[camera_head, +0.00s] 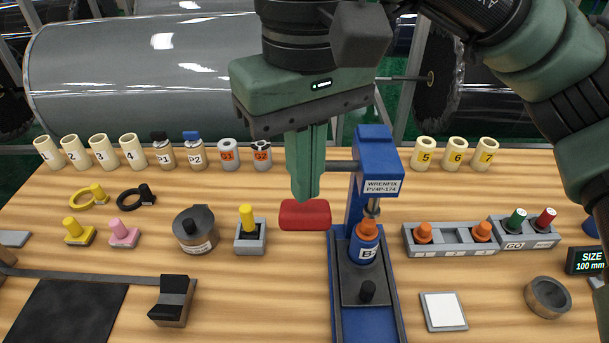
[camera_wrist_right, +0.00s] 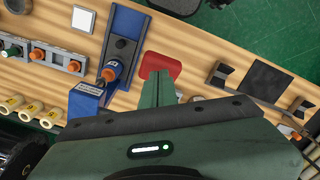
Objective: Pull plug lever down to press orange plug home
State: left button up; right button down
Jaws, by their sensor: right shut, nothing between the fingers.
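The blue plug press (camera_head: 376,150) stands right of centre, its ram pointing down at the orange plug (camera_head: 367,229). The plug sits in the mouth of a blue-labelled core in the press bed; how deep it sits I cannot tell. A grey lever rod runs left from the press head, partly hidden behind my fingers. The red lever grip (camera_head: 305,215) shows just below the fingertips; it also shows in the right wrist view (camera_wrist_right: 160,65). My right gripper (camera_head: 306,196) is shut and empty, pointing down at the grip; whether it touches I cannot tell. My left gripper is out of view.
A grey block with orange plugs (camera_head: 449,239) and a unit with green and red knobs (camera_head: 523,232) stand right of the press. A grey holder with a yellow knob (camera_head: 250,236) stands left of the grip. Several cream tubes line the back edge.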

jog(key=shift+r+p, duration=1.55)
jog(key=shift+r, duration=0.5)
